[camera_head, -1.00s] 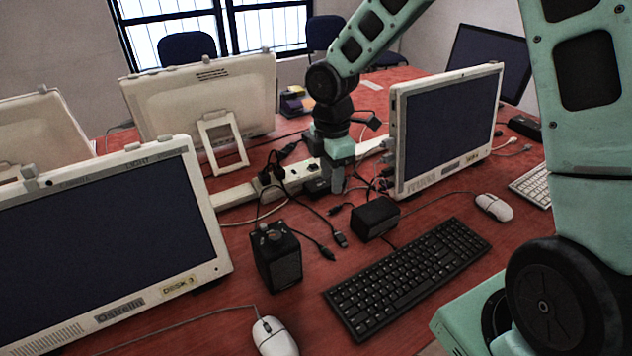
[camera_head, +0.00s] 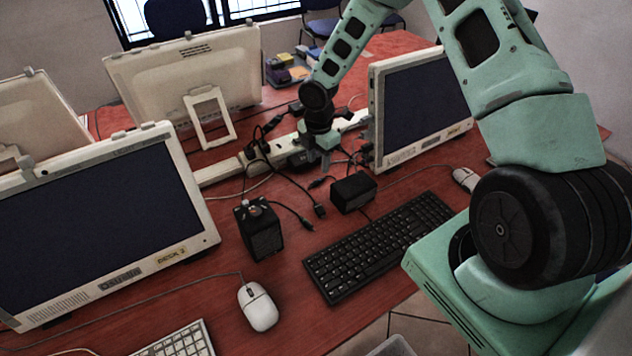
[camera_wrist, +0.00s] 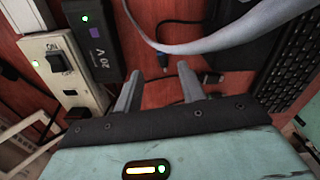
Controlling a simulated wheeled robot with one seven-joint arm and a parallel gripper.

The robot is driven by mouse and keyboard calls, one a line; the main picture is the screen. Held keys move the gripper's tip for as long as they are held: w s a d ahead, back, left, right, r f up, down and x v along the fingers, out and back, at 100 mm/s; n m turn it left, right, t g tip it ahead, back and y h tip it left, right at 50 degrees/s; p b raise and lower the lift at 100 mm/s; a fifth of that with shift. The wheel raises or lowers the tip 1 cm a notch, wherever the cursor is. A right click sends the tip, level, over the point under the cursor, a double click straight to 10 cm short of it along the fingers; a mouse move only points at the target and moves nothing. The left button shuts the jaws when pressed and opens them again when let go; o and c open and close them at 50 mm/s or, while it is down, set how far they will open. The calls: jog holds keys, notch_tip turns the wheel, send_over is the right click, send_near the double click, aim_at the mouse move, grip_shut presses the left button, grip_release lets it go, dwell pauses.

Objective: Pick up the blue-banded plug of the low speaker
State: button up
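I cannot make out a blue band on any plug. One dark cable end (camera_head: 319,211) lies on the red table between the speakers, another (camera_head: 306,223) just left of it. My gripper (camera_head: 326,165) is low beside the power strip, behind the low speaker. In the wrist view, my gripper (camera_wrist: 160,72) is open with nothing between its fingers. A small metal-tipped plug (camera_wrist: 163,61) shows just beyond the fingertips, and a dark plug (camera_wrist: 209,78) lies right of them.
The white power strip (camera_head: 219,171) with plugs and a black adapter (camera_wrist: 92,38) lie left of my fingers in the wrist view. A thick grey cable (camera_wrist: 225,40) arcs across ahead. The right monitor (camera_head: 420,108) and keyboard (camera_head: 380,245) flank the space.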

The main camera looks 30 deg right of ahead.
aim_at(319, 179)
jog(key=shift+s+f+p, duration=0.1)
jog(key=shift+f+p, duration=0.6)
jog(key=shift+f, duration=2.5)
grip_shut()
